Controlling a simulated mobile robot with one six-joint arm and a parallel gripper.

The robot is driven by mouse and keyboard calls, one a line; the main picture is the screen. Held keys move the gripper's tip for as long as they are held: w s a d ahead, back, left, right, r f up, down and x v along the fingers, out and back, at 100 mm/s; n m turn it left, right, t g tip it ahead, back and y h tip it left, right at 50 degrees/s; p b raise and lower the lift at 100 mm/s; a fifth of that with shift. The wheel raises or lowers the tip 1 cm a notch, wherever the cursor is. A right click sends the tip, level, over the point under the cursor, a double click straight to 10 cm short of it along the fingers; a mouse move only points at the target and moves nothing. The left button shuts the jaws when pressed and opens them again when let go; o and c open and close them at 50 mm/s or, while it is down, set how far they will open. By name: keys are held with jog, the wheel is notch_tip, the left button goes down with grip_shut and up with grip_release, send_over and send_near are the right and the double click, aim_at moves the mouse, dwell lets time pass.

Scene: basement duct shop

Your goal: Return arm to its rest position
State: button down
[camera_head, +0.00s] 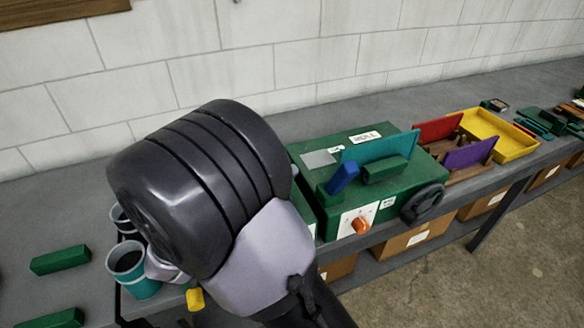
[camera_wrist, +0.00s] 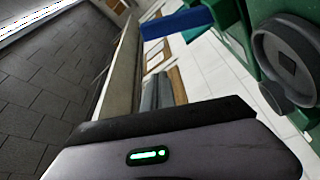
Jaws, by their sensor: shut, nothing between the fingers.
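My arm fills the middle of the head view, with a large dark ribbed joint and a pale grey link, in front of the shelf-bench. My gripper (camera_wrist: 165,122) shows at the bottom of the wrist view as a grey body with a green light and a dark bar along its edge. It is shut, and I see nothing held. Its fingers cannot be made out in the head view, where my arm hides part of the bench.
A green machine (camera_head: 335,165) with a dark handwheel (camera_head: 424,203) stands right of my arm. A teal cup (camera_head: 128,268) stands close at the left, beside green blocks (camera_head: 61,260). A yellow tray (camera_head: 500,135) lies farther right. Boxes (camera_head: 405,240) sit below; the floor in front is open.

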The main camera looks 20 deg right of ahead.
dwell(0.3)
jog(key=s+d+f+m+g+y, duration=0.1)
jog(key=s+d+f+g+y, duration=0.1)
jog(key=s+g+y, duration=0.3)
jog(key=s+d+f+y, duration=0.1)
jog(key=s+d+y, duration=0.15)
jog(key=s, duration=0.45)
jog(key=s+d+f+m+g+y, duration=0.1)
jog(key=s+d+f+g+y, duration=0.1)
jog(key=s+d+g+y, duration=0.3)
jog(key=a+r+m+t+y+b, duration=0.1)
jog(key=a+r+t+y, duration=0.2)
jog(key=a+t+y, duration=0.5)
jog(key=a+t, duration=0.1)
jog(key=a, duration=0.5)
jog(key=shift+a, duration=0.3)
jog(key=shift+r, duration=0.1)
